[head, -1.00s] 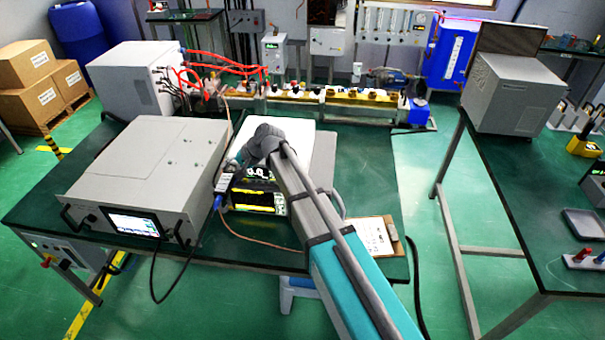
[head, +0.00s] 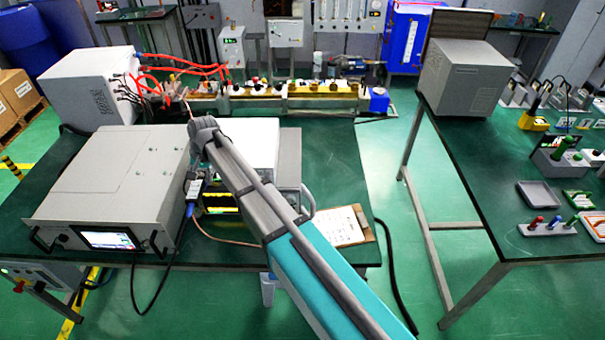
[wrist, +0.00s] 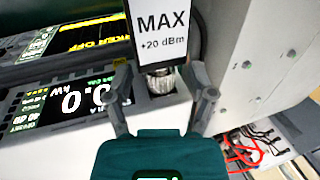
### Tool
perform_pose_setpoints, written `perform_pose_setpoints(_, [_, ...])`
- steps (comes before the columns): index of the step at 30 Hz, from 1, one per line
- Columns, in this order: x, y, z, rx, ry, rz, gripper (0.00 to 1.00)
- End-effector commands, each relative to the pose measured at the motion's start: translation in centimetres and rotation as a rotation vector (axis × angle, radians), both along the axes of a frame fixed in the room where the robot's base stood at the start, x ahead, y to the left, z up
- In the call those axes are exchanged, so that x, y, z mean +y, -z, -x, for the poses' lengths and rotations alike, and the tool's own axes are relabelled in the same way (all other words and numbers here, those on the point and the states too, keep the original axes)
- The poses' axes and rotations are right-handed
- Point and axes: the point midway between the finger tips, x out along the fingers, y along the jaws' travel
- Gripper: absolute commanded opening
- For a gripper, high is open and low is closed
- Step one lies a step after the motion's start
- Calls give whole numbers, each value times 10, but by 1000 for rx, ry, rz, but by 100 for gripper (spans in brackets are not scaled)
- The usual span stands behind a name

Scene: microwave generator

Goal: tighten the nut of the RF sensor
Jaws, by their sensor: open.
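The RF sensor (wrist: 162,30) fills the top middle of the wrist view, with a label reading MAX +20 dBm. A silver knurled nut (wrist: 161,82) shows at its lower end. My gripper (wrist: 160,72) is open, with one finger on each side of the nut and a visible gap at both sides. My arm hides the gripper and the nut there.
The grey generator (head: 110,185) stands close left of the sensor. An instrument with a lit 0.0 kW display (wrist: 82,100) is close to the left finger in the wrist view. A clipboard (head: 340,226) and a cable (head: 228,241) lie on the green bench (head: 335,160).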

Motion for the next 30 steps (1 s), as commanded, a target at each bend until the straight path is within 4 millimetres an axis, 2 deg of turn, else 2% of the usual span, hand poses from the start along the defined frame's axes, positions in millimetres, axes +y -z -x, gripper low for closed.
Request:
perform_pose_setpoints(7, [4,-3,-2,12,0,152,71])
perform_pose_setpoints(30, [-6,-69,1,12,0,148,71])
